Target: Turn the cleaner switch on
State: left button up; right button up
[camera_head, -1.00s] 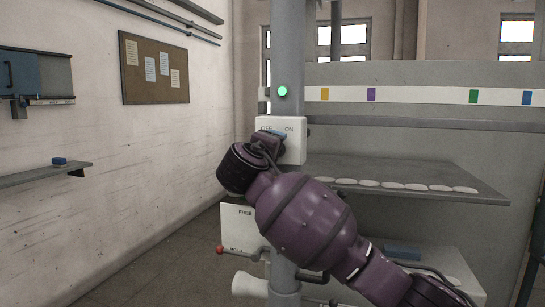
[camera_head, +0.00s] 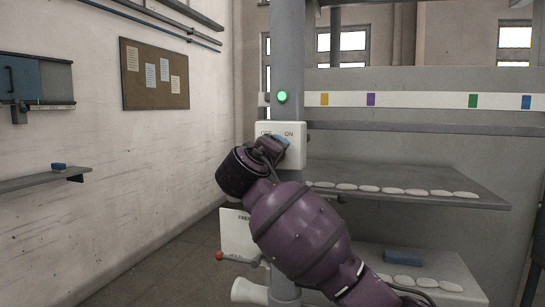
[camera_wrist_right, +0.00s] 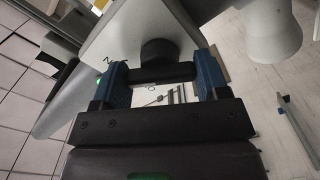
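The cleaner switch is on a white box (camera_head: 294,157) on the grey column, with OFF at left and ON at right. My right gripper (camera_head: 279,142) is at the front of this box and hides the switch in the head view. In the right wrist view, the black switch handle (camera_wrist_right: 162,73) lies as a bar between the two blue fingertips, its ends meeting both; my right gripper (camera_wrist_right: 160,82) looks shut on it. The round hub (camera_wrist_right: 159,51) sits against the white box face. My left gripper is in neither current view.
A lit green lamp (camera_head: 282,97) is above the box. A grey shelf (camera_head: 430,180) with several pale discs runs right of the column. Below are a white FREE/HOLD plate (camera_head: 236,236), a red-knobbed lever (camera_head: 219,255) and a pale cone (camera_head: 248,291).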

jog(key=o, duration=0.4)
jog(key=shift+o, duration=0.2)
jog(key=v, duration=1.1)
jog(key=shift+b, duration=0.45)
jog(key=shift+w, duration=0.1)
